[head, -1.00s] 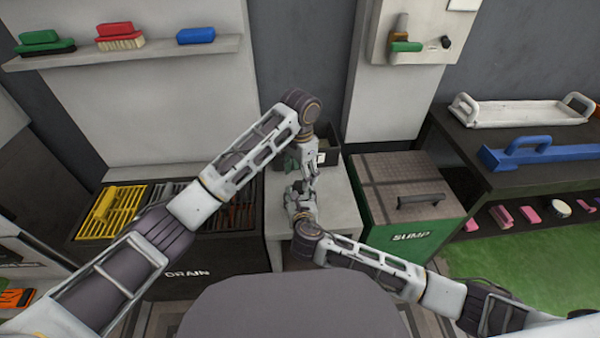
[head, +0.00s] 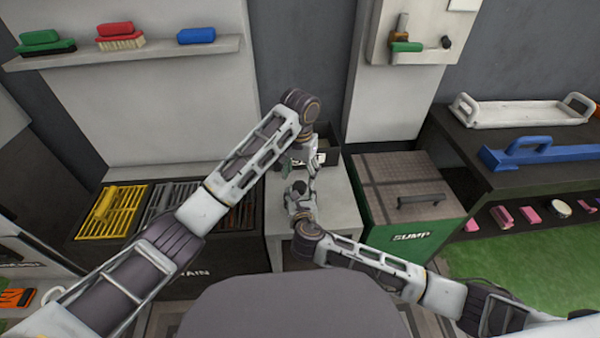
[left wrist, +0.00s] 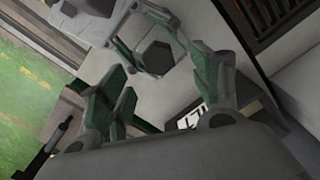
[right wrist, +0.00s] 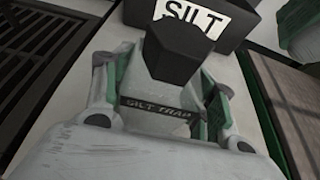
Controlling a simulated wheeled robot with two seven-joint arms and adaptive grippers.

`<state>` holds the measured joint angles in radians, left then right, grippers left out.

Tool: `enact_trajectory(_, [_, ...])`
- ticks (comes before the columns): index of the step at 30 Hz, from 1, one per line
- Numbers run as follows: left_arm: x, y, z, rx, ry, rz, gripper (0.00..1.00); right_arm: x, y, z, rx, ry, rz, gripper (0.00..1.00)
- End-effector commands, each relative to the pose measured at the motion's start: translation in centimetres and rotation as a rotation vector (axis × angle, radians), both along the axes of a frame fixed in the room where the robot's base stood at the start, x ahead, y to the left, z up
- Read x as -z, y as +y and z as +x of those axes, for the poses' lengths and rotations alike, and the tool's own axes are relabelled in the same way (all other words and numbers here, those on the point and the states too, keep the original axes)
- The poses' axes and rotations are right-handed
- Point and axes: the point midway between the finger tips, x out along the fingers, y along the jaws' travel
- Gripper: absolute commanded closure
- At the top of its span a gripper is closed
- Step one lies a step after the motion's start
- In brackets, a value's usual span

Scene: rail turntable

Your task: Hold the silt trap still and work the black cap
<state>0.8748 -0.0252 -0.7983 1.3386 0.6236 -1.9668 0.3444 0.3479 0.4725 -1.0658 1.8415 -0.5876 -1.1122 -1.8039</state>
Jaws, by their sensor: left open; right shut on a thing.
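The silt trap (right wrist: 155,108), a pale body with a dark "SILT TRAP" label, stands between the fingers of my right gripper (right wrist: 160,98), which is shut on it. The black cap (right wrist: 172,52) is a hexagonal block at the top of the trap; it also shows in the head view (head: 299,187) and the left wrist view (left wrist: 155,56). My left gripper (left wrist: 163,65) is open, with green-padded fingers spread and nothing between them that it grips. It hangs beyond the cap, apart from it, in the head view (head: 302,163). My right fingers hide the trap's sides.
The trap is over a light stand (head: 342,215). A dark box labelled SILT (right wrist: 190,18) is just behind it. The green SUMP box (head: 410,236) is to the right, the drain box with grates (head: 110,212) to the left. Both arms crowd the space above the stand.

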Motion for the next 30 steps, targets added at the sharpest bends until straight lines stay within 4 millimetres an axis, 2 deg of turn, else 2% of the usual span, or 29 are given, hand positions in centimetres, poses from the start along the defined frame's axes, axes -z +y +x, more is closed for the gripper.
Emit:
enact_trajectory(8, [0.4, 0.0, 0.0, 0.001, 0.001, 0.0, 0.36, 0.0, 0.0, 0.0, 0.0, -0.001, 0.0, 0.86])
enact_trajectory(30, [3.1, 0.0, 0.0, 0.001, 0.001, 0.0, 0.36, 0.0, 0.0, 0.0, 0.0, -0.001, 0.0, 0.86])
